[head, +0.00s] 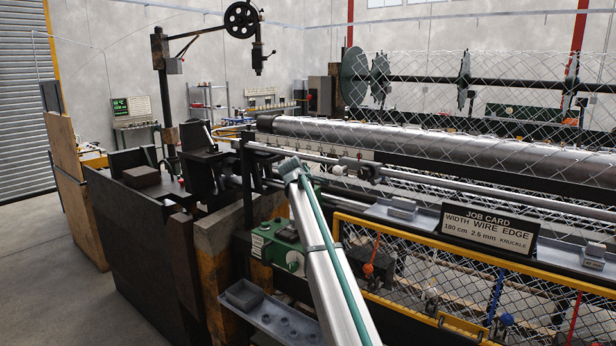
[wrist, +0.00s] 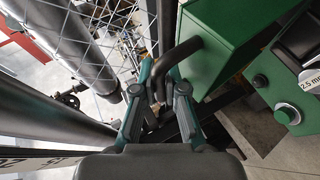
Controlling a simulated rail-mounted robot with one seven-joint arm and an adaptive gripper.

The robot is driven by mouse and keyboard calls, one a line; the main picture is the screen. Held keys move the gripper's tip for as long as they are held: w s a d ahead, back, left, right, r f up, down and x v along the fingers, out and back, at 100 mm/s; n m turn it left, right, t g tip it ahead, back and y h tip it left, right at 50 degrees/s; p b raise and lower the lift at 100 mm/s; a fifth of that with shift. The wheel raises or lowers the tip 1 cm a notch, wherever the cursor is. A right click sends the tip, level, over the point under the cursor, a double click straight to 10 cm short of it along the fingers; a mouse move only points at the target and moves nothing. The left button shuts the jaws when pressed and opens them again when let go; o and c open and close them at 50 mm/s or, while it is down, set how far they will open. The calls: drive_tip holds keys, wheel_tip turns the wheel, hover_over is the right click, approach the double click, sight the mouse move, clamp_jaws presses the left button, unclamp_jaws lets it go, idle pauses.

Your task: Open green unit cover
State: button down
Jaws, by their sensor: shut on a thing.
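The green unit cover (wrist: 220,40) is a green box-like part with a black bent handle (wrist: 184,50) at the top right of the wrist view. My gripper (wrist: 160,78) is in the middle of that view, its teal fingers on both sides of the handle and shut on it. The cover appears to be down, but its hinge and far edge are out of sight. In the head view my arm stands in front of the machine and my fingers cannot be made out.
A green control box (head: 280,246) with knobs sits beside my arm, and its panel also shows in the wrist view (wrist: 287,114). A grey tray (head: 272,318) is below it. Chainlink mesh (wrist: 108,25) and a long metal roller (head: 430,148) are close by. A job card (head: 488,228) stands at right.

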drive_tip(key=shift+w+d, duration=0.1)
drive_tip(key=shift+w, duration=0.05)
idle(0.3)
drive_tip(key=c, duration=1.2)
unclamp_jaws()
drive_tip(key=v, duration=1.2)
drive_tip(key=shift+d+r, duration=0.1)
